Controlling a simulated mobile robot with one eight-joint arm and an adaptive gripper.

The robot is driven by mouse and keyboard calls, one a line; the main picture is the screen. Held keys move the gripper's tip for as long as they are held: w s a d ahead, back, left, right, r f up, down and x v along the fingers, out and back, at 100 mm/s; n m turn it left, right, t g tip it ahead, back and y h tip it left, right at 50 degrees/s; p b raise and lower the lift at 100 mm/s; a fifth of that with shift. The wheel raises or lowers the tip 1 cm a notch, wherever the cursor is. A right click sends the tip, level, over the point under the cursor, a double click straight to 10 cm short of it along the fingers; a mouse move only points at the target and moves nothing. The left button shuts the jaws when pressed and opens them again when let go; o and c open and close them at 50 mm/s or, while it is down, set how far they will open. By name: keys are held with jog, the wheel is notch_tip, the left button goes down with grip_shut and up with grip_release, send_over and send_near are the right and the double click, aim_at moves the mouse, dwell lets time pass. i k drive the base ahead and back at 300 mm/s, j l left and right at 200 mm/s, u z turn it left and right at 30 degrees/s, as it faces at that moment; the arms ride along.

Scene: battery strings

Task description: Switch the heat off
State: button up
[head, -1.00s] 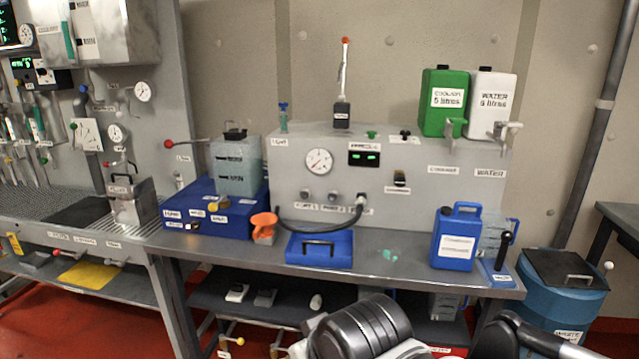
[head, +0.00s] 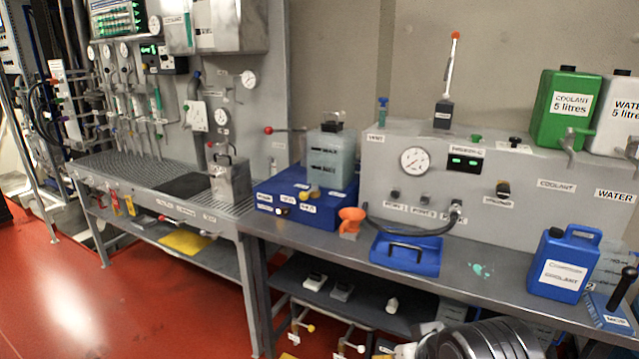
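No control in view has a label that I can clearly read as heat. A blue box (head: 279,207) on the bench carries several small white labels, too blurred to read, and a yellowish knob (head: 304,196) on its front. A translucent tank (head: 329,158) with a dark cap stands on this box. The grey panel behind the bench has a round gauge (head: 414,161), a green-lit display (head: 464,163) and a few small knobs below. My gripper is not in view; dark rounded links of my arm show at the bottom right.
An orange funnel (head: 351,220), a blue tray (head: 405,256) and a blue coolant jug (head: 563,263) stand on the bench. A grey metal canister (head: 230,180) is on the left bench. Red floor (head: 150,300) is open at the lower left.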

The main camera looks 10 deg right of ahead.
aim_at(285, 210)
jog(key=i+j, duration=0.4)
jog(key=i, duration=0.2)
jog(key=i+j, duration=0.4)
jog(key=i, duration=0.15)
